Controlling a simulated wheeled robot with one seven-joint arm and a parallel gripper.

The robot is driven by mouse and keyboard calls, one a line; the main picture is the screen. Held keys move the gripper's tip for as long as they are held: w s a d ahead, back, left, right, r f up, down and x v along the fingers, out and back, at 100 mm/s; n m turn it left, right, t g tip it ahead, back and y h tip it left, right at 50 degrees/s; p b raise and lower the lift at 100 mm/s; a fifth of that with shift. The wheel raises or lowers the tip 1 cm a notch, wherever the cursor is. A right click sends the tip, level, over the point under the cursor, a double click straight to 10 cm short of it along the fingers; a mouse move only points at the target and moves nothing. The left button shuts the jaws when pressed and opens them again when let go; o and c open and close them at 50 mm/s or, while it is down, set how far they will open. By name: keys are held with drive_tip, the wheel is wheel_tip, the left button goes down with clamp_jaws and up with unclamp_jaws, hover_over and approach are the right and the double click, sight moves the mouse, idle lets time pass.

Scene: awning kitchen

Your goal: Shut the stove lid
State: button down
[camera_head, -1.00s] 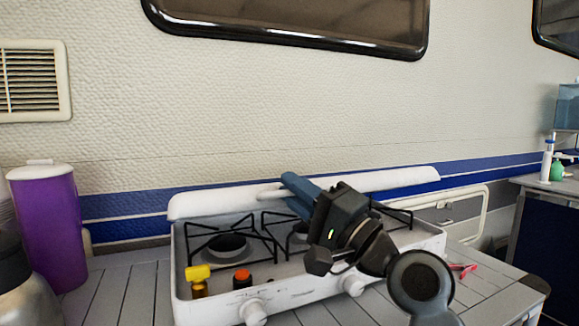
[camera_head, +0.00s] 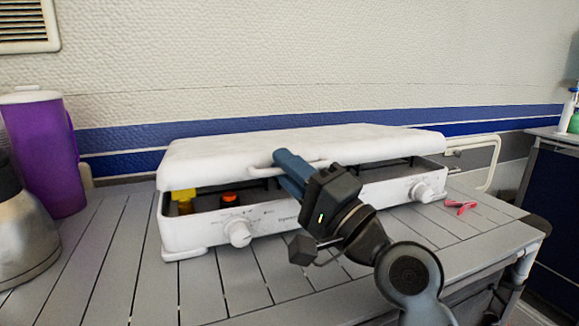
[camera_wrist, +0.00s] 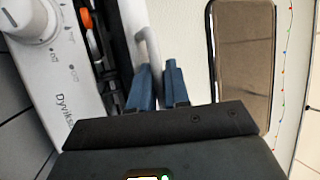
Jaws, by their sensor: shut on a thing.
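The white stove lid (camera_head: 215,150) is tilted far down over the white stove (camera_head: 207,236), with a gap left along the front. My gripper (camera_head: 285,167) is at the middle of the lid's front edge, its blue fingers shut on the lid's handle (camera_head: 318,165). In the wrist view, the blue fingers (camera_wrist: 158,88) are around the white handle (camera_wrist: 150,45). The stove front with its knob (camera_wrist: 32,18) shows at the left there. The burners are mostly hidden under the lid.
A yellow-topped item (camera_head: 184,195) and an orange-topped item (camera_head: 229,198) stand inside the stove's front left, under the lid. A purple jug (camera_head: 42,150) and a metal flask (camera_head: 22,235) stand at the left. Red clips (camera_head: 461,207) lie on the slatted table right of the stove.

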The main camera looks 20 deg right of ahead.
drive_tip(key=c, duration=1.4)
unclamp_jaws()
drive_tip(key=shift+f, duration=0.4)
drive_tip(key=shift+c, duration=0.2)
drive_tip(key=o, duration=0.7)
drive_tip(key=v, duration=0.5)
drive_tip(key=shift+w+d+b, duration=0.15)
drive_tip(key=shift+b, duration=0.15)
drive_tip(key=shift+s+d+f, duration=0.1)
drive_tip(key=shift+s+d, duration=0.15)
drive_tip(key=shift+s, duration=0.35)
drive_tip(key=shift+s+d+f, duration=0.1)
drive_tip(key=shift+s+d, duration=0.15)
drive_tip(key=shift+s, duration=0.4)
drive_tip(key=c, duration=0.7)
drive_tip(key=shift+s, duration=0.35)
drive_tip(key=shift+w, duration=0.1)
